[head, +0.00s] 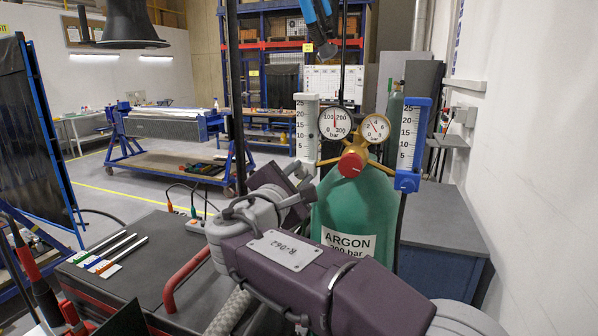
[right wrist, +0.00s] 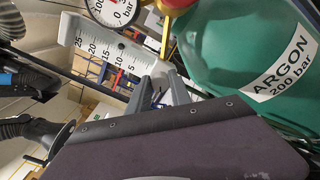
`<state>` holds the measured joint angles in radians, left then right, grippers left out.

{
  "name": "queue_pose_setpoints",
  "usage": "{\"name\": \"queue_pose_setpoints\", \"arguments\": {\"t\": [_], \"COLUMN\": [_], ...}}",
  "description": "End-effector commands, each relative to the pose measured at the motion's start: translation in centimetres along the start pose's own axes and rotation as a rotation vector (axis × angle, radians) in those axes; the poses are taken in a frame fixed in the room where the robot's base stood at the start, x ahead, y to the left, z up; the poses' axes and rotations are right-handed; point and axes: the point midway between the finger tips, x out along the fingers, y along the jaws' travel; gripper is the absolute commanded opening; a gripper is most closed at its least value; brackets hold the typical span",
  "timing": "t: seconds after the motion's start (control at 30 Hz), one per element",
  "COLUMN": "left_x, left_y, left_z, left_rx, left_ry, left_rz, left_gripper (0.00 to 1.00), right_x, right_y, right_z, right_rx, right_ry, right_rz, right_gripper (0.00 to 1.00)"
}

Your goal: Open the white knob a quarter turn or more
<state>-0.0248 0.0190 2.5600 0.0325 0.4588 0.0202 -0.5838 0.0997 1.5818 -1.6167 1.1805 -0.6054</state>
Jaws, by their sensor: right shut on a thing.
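The white flowmeter (head: 306,122) stands upright on the left side of the brass regulator and also shows, tilted, in the right wrist view (right wrist: 105,52). Its white knob at the lower end is hidden by my fingers, so I cannot tell how far it is turned. My right gripper (head: 309,186) is at the lower end of this flowmeter, with its grey fingers (right wrist: 160,88) closed on the knob. My left gripper is in neither view.
A blue flowmeter (head: 409,140) is on the regulator's right side. A red knob (head: 351,164) and two gauges (head: 336,123) sit between them. The green argon cylinder (head: 357,208) stands just right of my right gripper.

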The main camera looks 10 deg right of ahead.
Motion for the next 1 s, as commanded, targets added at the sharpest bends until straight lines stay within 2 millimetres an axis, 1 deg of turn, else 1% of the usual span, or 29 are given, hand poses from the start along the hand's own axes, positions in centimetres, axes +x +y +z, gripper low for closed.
{"name": "queue_pose_setpoints", "arguments": {"t": [0.1,0.3,0.8,0.83,0.9,1.0], "left_x": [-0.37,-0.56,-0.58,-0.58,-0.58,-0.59], "left_y": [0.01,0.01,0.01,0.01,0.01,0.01], "left_z": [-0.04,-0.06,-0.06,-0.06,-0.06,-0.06], "left_rx": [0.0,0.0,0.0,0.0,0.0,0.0], "left_ry": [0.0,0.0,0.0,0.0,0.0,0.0], "left_rz": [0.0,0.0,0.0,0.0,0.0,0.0], "left_gripper": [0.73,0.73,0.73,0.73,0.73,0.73], "right_x": [0.0,0.0,0.0,0.0,0.0,0.0], "right_y": [0.03,0.0,-0.05,-0.05,-0.05,-0.03], "right_z": [-0.01,-0.05,-0.1,-0.1,-0.09,-0.07], "right_rx": [-0.05,-0.097,-0.113,-0.112,-0.112,-0.112], "right_ry": [0.001,0.001,0.001,0.001,0.001,0.001], "right_rz": [-0.001,-0.001,-0.001,-0.001,-0.001,-0.001], "right_gripper": [0.0,0.0,0.0,0.3,0.47,0.47]}}
